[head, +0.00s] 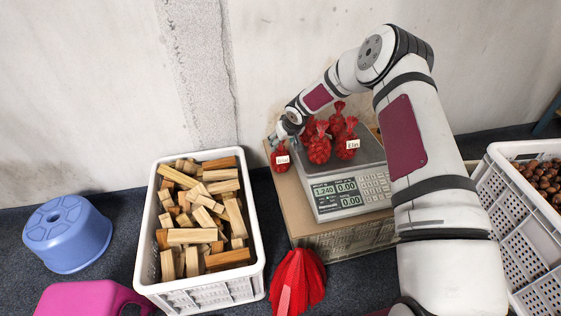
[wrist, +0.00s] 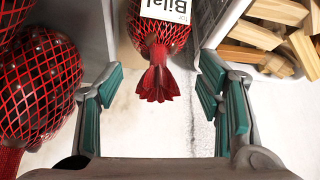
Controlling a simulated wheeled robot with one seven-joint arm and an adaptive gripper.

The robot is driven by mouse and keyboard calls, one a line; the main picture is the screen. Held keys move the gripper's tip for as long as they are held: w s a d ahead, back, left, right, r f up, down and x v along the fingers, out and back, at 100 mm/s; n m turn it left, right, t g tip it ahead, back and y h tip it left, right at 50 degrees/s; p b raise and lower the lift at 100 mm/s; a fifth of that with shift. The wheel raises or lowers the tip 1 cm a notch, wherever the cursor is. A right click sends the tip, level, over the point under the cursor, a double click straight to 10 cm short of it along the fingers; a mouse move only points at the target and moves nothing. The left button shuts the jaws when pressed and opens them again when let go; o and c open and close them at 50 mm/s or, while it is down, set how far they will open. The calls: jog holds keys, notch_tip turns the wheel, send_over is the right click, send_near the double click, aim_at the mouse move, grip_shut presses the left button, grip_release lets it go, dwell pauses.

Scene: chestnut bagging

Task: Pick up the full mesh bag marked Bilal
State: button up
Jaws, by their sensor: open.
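The red mesh bag marked Bilal (wrist: 158,42) hangs into the upper middle of the wrist view, its white tag reading "for Bilal" and its gathered red top pointing toward my gripper. In the head view the bag (head: 281,163) stands at the left edge of the cardboard box, beside the scale, its tag too small to read surely. My gripper (wrist: 160,95) is open, its teal-padded fingers on either side of the bag's gathered top, apart from it. In the head view my gripper (head: 288,130) is just above and behind the bag, partly hidden.
A white crate of wood blocks (head: 258,262) is at left. A crate of chestnuts (head: 520,262) is at right. A blue stool (head: 67,235) stands far left.

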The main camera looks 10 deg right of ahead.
aim_at(281, 148)
jog(key=b+x, duration=0.2)
jog(key=x, duration=0.2)
jog(key=shift+w+d+f, duration=0.1)
jog(key=shift+w+f, duration=0.05)
jog(key=shift+f, duration=0.2)
grip_shut()
